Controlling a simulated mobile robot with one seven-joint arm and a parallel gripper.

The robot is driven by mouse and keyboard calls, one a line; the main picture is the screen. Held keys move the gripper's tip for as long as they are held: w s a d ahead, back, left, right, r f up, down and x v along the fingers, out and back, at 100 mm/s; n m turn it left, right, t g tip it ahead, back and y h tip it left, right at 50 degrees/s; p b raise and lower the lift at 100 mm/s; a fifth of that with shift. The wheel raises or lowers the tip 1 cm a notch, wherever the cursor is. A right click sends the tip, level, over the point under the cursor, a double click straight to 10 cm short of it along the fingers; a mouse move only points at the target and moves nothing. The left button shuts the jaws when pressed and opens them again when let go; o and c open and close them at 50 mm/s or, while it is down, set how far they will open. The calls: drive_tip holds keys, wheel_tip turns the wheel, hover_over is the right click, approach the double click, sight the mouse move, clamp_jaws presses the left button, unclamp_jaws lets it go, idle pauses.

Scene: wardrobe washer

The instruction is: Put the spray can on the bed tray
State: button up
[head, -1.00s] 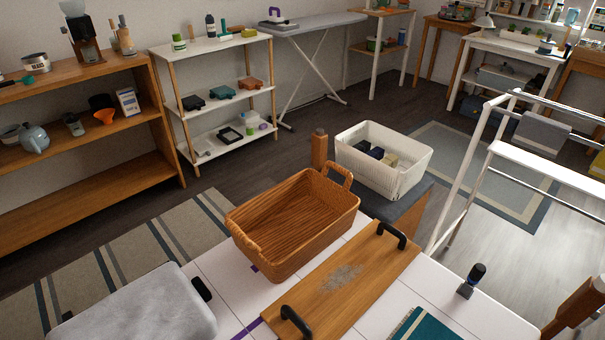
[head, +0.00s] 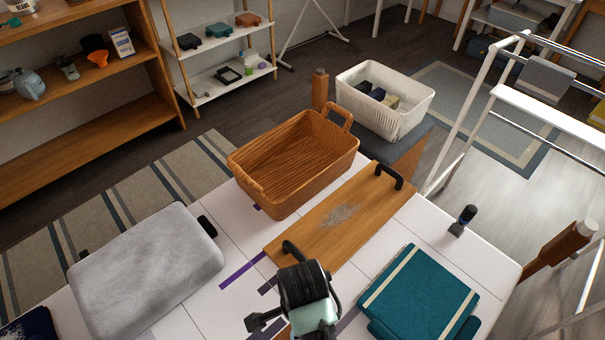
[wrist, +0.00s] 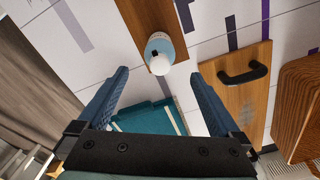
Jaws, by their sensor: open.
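The wrist view shows a light blue can with a white cap (wrist: 160,54), seen from above, which looks like the spray can. It stands on a narrow wooden board (wrist: 147,16). My gripper (wrist: 158,74) is open and empty, with its blue fingers spread to either side below the can. In the head view my arm's dark end shows at the bottom centre, and I cannot make out the can there. The bed tray (head: 318,236) is a wooden board with black handles and a grey patch, lying on the white surface. The tray also shows in the wrist view (wrist: 232,108).
A wicker basket (head: 245,180) stands just beyond the tray. A small dark item (head: 464,219) stands near the right edge. A bare strip lies between tray and cushion.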

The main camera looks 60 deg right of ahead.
drive_tip(key=shift+r, duration=1)
drive_tip(key=w+d+r+n+t+h, duration=0.3)
drive_tip(key=w+r+n+t, duration=0.5)
drive_tip(key=w+r, duration=1)
drive_tip(key=w+a+r+n+t+h, duration=0.1)
drive_tip(key=w+a+r+n+t, duration=0.25)
drive_tip(key=r, duration=0.35)
drive_tip(key=w+a+r+n+t, duration=0.2)
drive_tip(key=w+r, duration=0.2)
drive_tip(key=r, duration=0.4)
drive_tip(key=s+a+r+n+t+y, duration=0.1)
drive_tip(key=a+r+n+t, duration=0.3)
drive_tip(key=r, duration=0.7)
drive_tip(key=s+a+r+n+t, duration=0.1)
drive_tip(key=a+r+n+t, duration=0.4)
drive_tip(key=r, duration=0.6)
drive_tip(key=s+a+r+n+t+y, duration=0.1)
drive_tip(key=s+a+r+t, duration=0.1)
drive_tip(key=r, duration=0.4)
drive_tip(key=s+a+r+n+t+y, duration=0.2)
drive_tip(key=s+a+r+t, duration=0.1)
drive_tip(key=s+a+r, duration=0.2)
wheel_tip(320, 180, up, 2)
drive_tip(key=shift+s+r, duration=0.25)
drive_tip(key=shift+s, duration=0.7)
